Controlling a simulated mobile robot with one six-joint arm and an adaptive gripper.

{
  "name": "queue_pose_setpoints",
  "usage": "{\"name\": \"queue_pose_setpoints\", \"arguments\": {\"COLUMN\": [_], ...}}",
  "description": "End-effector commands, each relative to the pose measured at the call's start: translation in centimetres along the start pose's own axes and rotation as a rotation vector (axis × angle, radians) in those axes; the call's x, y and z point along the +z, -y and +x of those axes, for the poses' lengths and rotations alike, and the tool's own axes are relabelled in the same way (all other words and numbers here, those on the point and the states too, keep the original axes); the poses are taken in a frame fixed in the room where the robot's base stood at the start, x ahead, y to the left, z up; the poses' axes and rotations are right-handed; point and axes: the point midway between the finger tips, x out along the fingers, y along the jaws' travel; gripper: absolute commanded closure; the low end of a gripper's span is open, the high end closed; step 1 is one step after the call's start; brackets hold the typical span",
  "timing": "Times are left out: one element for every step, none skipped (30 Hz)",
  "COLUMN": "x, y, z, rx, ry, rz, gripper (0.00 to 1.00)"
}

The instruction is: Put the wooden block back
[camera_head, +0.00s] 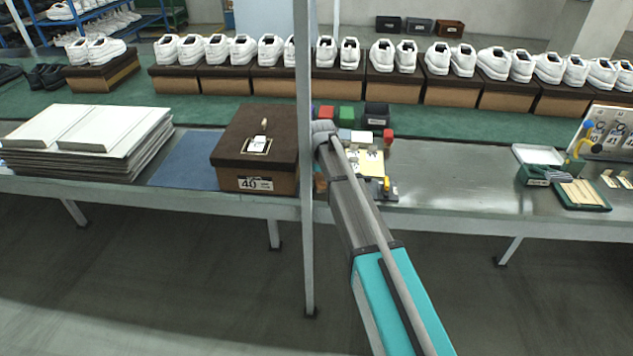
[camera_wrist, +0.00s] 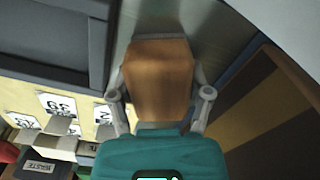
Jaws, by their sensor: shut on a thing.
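The wooden block (camera_wrist: 158,80) is orange-brown and sits between the two fingers of my gripper (camera_wrist: 158,72) in the wrist view, with a finger against each side. My gripper is shut on it. In the head view my arm hides the gripper and most of what it holds, just right of the brown shoe box. Whether the block touches the bench cannot be told. Number cards (camera_wrist: 57,105) lie left of the block in the wrist view.
A grey post (camera_head: 306,240) rises in front. Small red, green and black bins (camera_head: 377,117) stand behind the arm. The bench (camera_head: 450,175) is clear to the right, before a green tray (camera_head: 583,197).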

Motion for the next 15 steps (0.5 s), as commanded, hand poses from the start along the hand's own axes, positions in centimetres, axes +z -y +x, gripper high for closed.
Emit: {"name": "queue_pose_setpoints", "arguments": {"x": [0.00, 0.00, 0.00, 0.00, 0.00, 0.00, 0.00, 0.00, 0.00, 0.00, 0.00, 0.00, 0.00, 0.00, 0.00], "y": [-0.01, -0.01, -0.01, -0.01, -0.01, -0.01, 0.00, 0.00, 0.00, 0.00, 0.00, 0.00, 0.00, 0.00, 0.00], "z": [0.10, 0.06, 0.05, 0.05, 0.05, 0.05, 0.05, 0.05, 0.05, 0.05, 0.05, 0.05, 0.04, 0.02, -0.01], "rx": [0.000, 0.000, 0.000, 0.000, 0.000, 0.000, 0.000, 0.000, 0.000, 0.000, 0.000, 0.000, 0.000, 0.000, 0.000], "ry": [0.000, 0.000, 0.000, 0.000, 0.000, 0.000, 0.000, 0.000, 0.000, 0.000, 0.000, 0.000, 0.000, 0.000, 0.000], "rz": [0.000, 0.000, 0.000, 0.000, 0.000, 0.000, 0.000, 0.000, 0.000, 0.000, 0.000, 0.000, 0.000, 0.000, 0.000], "gripper": [0.32, 0.26, 0.21, 0.21, 0.21, 0.21, 0.21, 0.21, 0.21, 0.21, 0.21, 0.21, 0.21, 0.21, 0.21]}}
